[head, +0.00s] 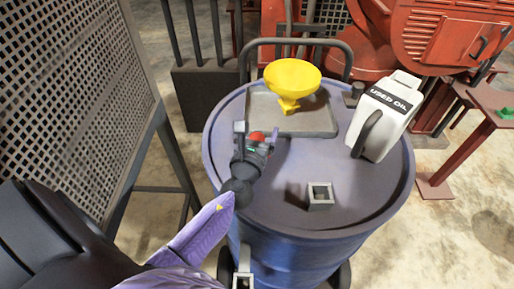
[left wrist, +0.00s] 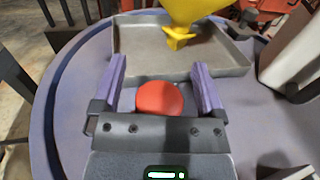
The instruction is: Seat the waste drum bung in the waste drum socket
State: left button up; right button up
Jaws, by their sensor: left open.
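The blue waste drum (head: 250,210) stands upright in the middle of the head view. A round red piece, which looks like the bung (left wrist: 160,97), is at the drum's top between the fingers of my left gripper (left wrist: 158,66). The gripper is open, with a finger on each side of it and gaps showing. In the head view my left gripper (head: 257,132) partly hides the red piece. A small square grey socket (head: 320,195) stands on the drum top to the right; I cannot tell whether it is the bung's socket. My right gripper is not in view.
A yellow funnel (head: 292,78) stands in a grey tray (head: 310,122) at the drum's back. A white used oil can (head: 385,115) stands at its right edge. A perforated panel (head: 75,90) is at left, red machinery (head: 455,35) behind.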

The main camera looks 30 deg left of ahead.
pick_arm(q)
grip_shut()
